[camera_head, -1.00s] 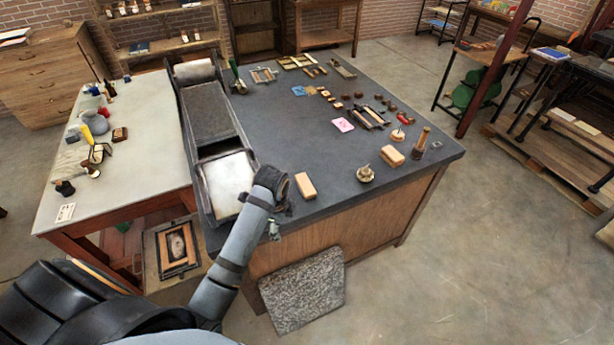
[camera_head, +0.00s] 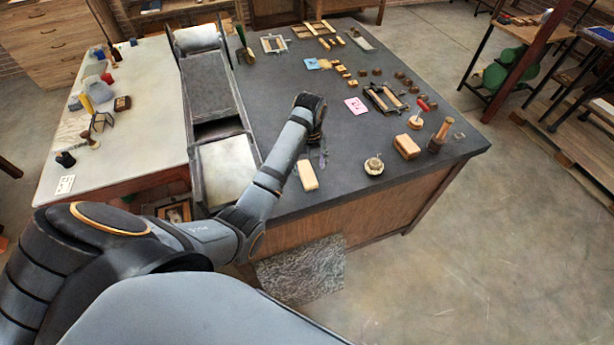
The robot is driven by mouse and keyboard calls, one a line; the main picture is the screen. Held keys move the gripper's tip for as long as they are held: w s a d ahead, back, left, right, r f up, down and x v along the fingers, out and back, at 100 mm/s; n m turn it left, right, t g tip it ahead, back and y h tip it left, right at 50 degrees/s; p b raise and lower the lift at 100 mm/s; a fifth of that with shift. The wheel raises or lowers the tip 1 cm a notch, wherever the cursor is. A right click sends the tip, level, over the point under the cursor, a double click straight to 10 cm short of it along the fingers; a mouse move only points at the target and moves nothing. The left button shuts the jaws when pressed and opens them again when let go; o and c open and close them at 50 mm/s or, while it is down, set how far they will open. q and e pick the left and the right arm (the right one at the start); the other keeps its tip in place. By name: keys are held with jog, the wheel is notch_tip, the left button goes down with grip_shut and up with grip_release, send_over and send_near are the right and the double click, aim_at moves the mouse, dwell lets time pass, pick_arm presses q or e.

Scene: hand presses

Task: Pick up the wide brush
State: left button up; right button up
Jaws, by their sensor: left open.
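My left arm reaches in from the left over the dark grey tabletop (camera_head: 270,85). My left gripper (camera_head: 322,158) hangs from the wrist with its fingers downward, small and partly hidden, open with nothing seen in it. A pale wooden block (camera_head: 307,177) lies just in front and left of it, apart from it as far as I can tell. I cannot tell for sure which thing is the wide brush. An upright tool with a wooden handle and dark base (camera_head: 439,137) stands near the right edge, and another wooden block (camera_head: 407,147) lies beside it. My right gripper is not in view.
A long press bed (camera_head: 225,168) runs along the table's left side. A pale table (camera_head: 130,135) with bottles and tools adjoins it. A round brass-coloured piece (camera_head: 373,165) sits near the front edge. Small blocks and a pink card (camera_head: 355,105) lie farther back.

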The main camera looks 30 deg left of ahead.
aim_at(308, 175)
pick_arm(q)
jog(key=shift+w+f, duration=0.1)
jog(key=shift+f, duration=0.2)
jog(key=shift+w+f, duration=0.1)
jog(key=shift+f, duration=0.05)
jog(key=shift+a+f+p, duration=0.15)
jog(key=shift+f+p, duration=0.7)
jog(key=shift+f, duration=0.1)
jog(key=f, duration=0.2)
jog(key=shift+s+a+f, duration=0.1)
jog(key=shift+s+f, duration=0.1)
jog(key=shift+f, duration=0.4)
jog(key=shift+w, duration=0.1)
jog(key=c, duration=1.3)
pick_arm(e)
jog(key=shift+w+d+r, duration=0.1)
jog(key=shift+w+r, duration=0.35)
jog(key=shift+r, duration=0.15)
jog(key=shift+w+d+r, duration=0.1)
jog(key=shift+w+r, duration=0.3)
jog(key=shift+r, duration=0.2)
pick_arm(q)
jog(key=shift+r, duration=0.1)
